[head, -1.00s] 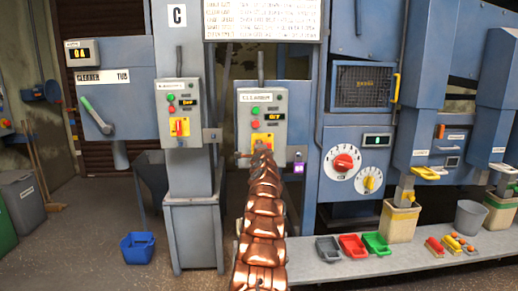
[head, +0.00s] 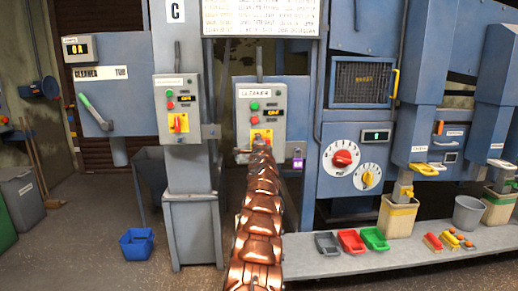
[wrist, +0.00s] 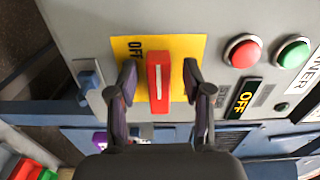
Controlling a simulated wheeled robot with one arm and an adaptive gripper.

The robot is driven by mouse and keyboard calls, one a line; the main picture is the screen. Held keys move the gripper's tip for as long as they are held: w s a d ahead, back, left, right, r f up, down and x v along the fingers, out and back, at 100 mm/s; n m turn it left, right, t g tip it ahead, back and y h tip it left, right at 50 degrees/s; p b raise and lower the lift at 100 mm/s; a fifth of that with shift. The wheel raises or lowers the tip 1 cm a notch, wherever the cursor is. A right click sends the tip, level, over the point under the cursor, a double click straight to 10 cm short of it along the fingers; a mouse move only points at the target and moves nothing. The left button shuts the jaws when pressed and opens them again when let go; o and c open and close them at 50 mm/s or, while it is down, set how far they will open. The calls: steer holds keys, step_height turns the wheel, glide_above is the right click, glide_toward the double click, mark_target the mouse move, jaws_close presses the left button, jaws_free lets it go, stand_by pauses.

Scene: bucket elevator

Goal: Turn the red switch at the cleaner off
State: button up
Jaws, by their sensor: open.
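The cleaner's box (head: 259,113) is a grey control box with a "CLEANER" label in the head view. Its red switch (wrist: 158,82) is a red bar handle with a white line, on a yellow plate (wrist: 180,48) in the wrist view. "OFF" is printed at the plate's upper left there. The small display (wrist: 243,97) beside it reads OFF in yellow. My gripper (wrist: 159,78) is open, with one finger on each side of the red handle. Gaps show between fingers and handle. In the head view my arm hides part of the yellow plate (head: 262,135).
Red (wrist: 243,50) and green (wrist: 292,53) buttons sit right of the switch. A purple padlock (head: 297,160) hangs right of the box. A similar box (head: 176,105) with another red switch stands left. Below right, a shelf (head: 330,264) holds trays.

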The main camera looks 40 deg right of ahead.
steer(key=v, duration=0.7)
stand_by(0.9)
stand_by(0.8)
